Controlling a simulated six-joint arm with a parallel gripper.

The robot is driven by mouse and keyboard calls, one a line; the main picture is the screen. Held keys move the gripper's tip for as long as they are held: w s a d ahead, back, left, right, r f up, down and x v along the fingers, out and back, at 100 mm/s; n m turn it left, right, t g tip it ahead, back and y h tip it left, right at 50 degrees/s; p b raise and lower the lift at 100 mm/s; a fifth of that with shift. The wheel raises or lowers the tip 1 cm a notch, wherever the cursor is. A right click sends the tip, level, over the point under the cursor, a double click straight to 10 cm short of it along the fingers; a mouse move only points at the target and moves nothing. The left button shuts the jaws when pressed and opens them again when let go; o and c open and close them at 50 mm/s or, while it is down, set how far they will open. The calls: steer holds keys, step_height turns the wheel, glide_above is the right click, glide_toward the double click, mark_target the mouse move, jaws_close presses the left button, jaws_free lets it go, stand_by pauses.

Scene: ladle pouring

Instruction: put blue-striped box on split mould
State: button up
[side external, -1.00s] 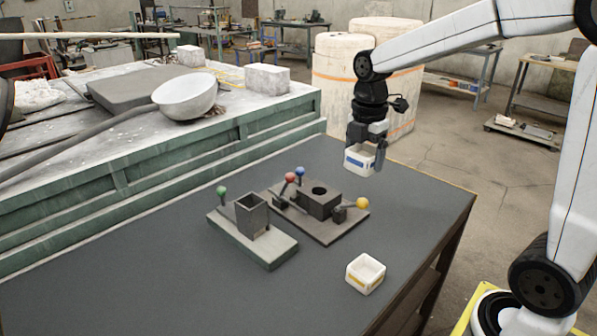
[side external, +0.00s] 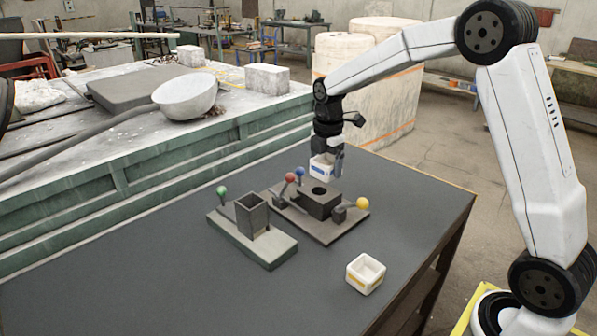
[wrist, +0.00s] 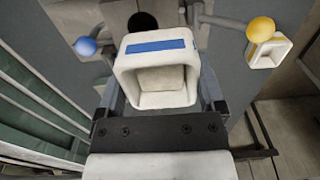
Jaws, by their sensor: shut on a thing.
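The blue-striped box (side external: 321,166) is a small white open box with a blue band. My gripper (side external: 327,160) is shut on it and holds it in the air, just behind and above the split mould. The box also shows in the wrist view (wrist: 157,70), with its blue stripe and hollow inside visible. The split mould (side external: 318,205) is a dark block with a round hole in its top, on a flat base plate with red, blue and yellow ball handles. In the wrist view the hole (wrist: 142,22) shows partly beyond the box.
A yellow-striped white box (side external: 366,274) stands on the table at the front right. A square grey mould (side external: 252,214) with a green ball handle stands left of the split mould. A ladle (side external: 186,96) lies on the green-sided bench behind. The front left of the table is clear.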

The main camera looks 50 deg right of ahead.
mark_target(320, 179)
steer(key=shift+w+d+f, duration=0.1)
steer(key=shift+w+f, duration=0.75)
steer(key=shift+f, duration=0.15)
steer(key=shift+w+f, duration=0.25)
steer(key=shift+f, duration=1.55)
steer(key=shift+f, duration=0.2)
steer(key=o, duration=1)
steer(key=shift+o, duration=0.2)
steer(key=shift+r, duration=0.15)
step_height(320, 179, up, 12)
steer(key=shift+r, duration=0.1)
